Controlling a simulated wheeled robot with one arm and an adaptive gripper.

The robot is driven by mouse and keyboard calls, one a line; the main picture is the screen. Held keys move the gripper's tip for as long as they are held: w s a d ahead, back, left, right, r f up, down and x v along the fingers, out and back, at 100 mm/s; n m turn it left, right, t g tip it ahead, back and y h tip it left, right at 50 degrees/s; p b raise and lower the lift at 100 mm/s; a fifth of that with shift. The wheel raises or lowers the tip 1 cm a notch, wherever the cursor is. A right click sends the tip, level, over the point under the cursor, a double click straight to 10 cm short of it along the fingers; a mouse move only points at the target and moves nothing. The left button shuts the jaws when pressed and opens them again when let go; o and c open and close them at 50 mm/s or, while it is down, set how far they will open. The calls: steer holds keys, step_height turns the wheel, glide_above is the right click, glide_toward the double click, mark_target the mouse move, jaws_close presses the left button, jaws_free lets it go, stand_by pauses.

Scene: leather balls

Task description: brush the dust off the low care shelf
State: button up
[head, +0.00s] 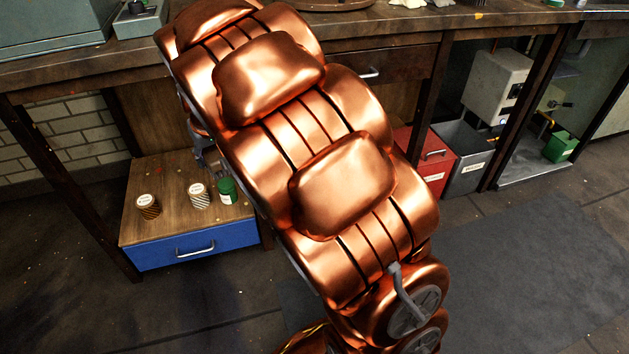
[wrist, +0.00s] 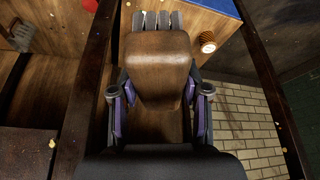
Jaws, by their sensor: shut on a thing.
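The low care shelf (head: 165,225) has a wooden top over a blue drawer front, under the bench at the left of the head view. My gripper (wrist: 158,95) is shut on a brown wooden brush (wrist: 155,55), with grey bristles (wrist: 150,20) pointing to the top of the wrist view. I cannot tell if the bristles touch the shelf.
A dark bench leg (wrist: 262,70) stands right of my gripper in the wrist view. The bench top (head: 60,68) overhangs the shelf. A red box (head: 425,165) and a grey bin (head: 462,155) stand further right. Floor in front of the shelf is clear.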

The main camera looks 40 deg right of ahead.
step_height(320, 180, down, 6)
steer(key=b, duration=0.5)
steer(key=shift+f, duration=0.15)
